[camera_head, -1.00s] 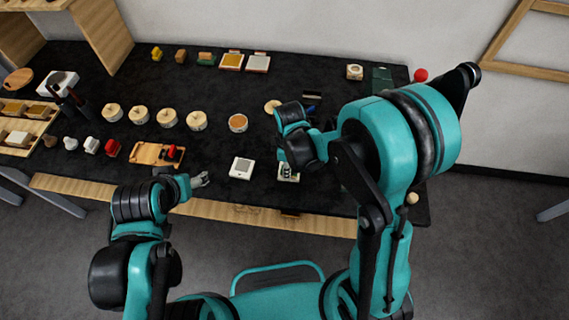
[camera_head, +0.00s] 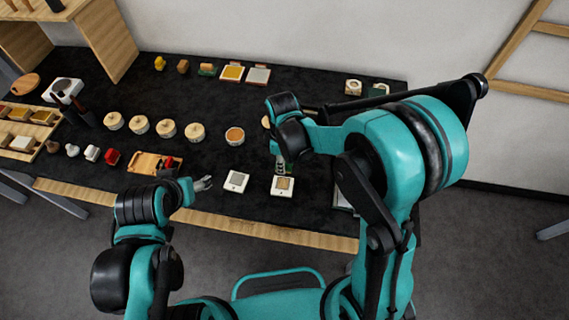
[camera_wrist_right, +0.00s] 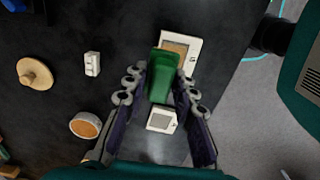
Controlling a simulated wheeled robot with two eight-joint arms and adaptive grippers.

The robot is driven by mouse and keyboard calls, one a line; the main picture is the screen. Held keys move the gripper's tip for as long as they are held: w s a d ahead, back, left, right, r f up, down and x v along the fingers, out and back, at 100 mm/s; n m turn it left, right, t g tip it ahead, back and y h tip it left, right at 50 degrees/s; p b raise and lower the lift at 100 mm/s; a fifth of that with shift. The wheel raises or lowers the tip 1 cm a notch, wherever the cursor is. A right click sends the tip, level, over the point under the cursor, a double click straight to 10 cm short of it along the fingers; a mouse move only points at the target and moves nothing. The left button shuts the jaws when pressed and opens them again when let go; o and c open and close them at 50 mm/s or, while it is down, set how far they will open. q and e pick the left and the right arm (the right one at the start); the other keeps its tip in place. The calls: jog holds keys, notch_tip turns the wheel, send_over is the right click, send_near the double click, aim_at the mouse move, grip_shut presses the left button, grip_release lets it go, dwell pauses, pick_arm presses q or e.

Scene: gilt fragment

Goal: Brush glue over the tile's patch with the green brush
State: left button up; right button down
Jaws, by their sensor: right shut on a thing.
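My right gripper (camera_head: 281,162) is shut on the green brush (camera_wrist_right: 161,78), which shows between the fingers in the right wrist view. A white tile (camera_head: 283,192) with a tan patch lies below the brush; in the wrist view the brush covers part of this tile (camera_wrist_right: 191,42). I cannot tell whether the brush touches it. A second white tile (camera_head: 236,181) with a grey patch lies to its left, apart from the brush. An open round pot with amber contents (camera_head: 235,135) stands farther back. My left gripper (camera_head: 203,184) hangs near the front edge; its opening is too small to judge.
Several lidded round pots (camera_head: 166,128) stand in a row left of the open pot. A wooden tray (camera_head: 146,162) with a red item is near the left gripper. Small blocks and framed pads (camera_head: 232,72) line the back. Dark table is bare between the rows.

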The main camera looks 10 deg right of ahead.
jog(key=shift+s+r+p, duration=0.1)
jog(key=shift+r+p, duration=0.4)
jog(key=shift+r, duration=0.5)
